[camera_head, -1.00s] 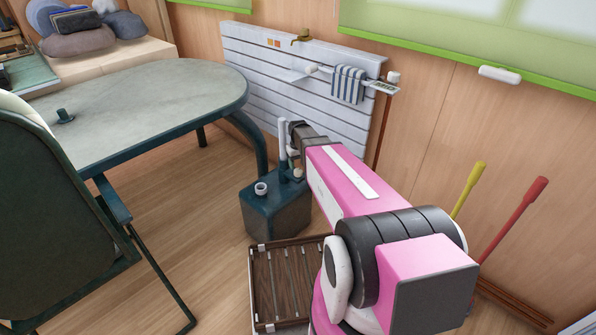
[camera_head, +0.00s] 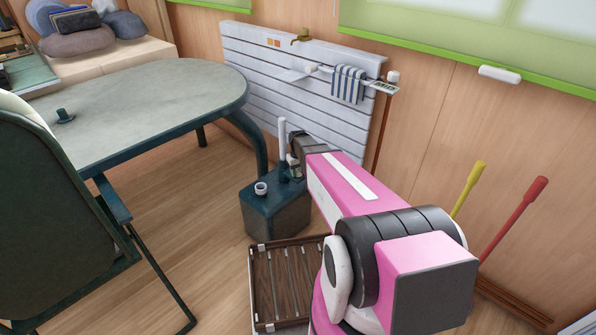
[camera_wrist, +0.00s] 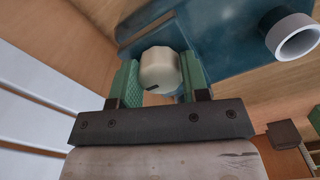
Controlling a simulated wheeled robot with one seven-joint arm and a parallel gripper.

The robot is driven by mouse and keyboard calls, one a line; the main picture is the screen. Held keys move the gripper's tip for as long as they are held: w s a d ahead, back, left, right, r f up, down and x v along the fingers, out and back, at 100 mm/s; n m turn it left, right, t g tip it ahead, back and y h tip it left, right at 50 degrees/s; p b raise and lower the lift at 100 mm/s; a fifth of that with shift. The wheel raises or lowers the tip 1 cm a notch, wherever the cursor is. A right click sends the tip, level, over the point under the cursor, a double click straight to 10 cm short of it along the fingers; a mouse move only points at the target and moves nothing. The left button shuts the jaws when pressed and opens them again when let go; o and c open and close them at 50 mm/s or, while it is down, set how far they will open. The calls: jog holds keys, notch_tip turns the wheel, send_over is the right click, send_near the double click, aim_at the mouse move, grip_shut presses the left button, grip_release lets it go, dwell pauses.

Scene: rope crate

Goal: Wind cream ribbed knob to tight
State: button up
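The cream knob (camera_wrist: 160,69) is in the upper middle of the wrist view, with a small dark mark on its side. It belongs to the dark teal box (camera_head: 274,212) on the floor, whose blue-teal surface (camera_wrist: 222,28) shows behind the knob in the wrist view. My gripper (camera_wrist: 161,80) has its two green fingers on either side of the knob, and both appear to touch it. In the head view my gripper (camera_head: 295,162) is at the box's top, where the knob is mostly hidden. Its ribs cannot be made out.
A white open spout (camera_wrist: 293,37) and an upright white tube (camera_head: 282,138) stand on the box. A brown slatted crate (camera_head: 254,290) lies in front of it. The green table (camera_head: 170,100) is left, and the white slatted panel (camera_head: 250,60) is behind.

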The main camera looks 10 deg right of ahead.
jog(key=m, duration=0.6)
jog(key=shift+m, duration=1.1)
jog(key=m, duration=0.4)
jog(key=shift+f, duration=0.1)
jog(key=m, duration=0.4)
jog(key=shift+m, duration=0.3)
jog(key=shift+m, duration=1)
jog(key=m, duration=0.6)
jog(key=shift+f, duration=0.1)
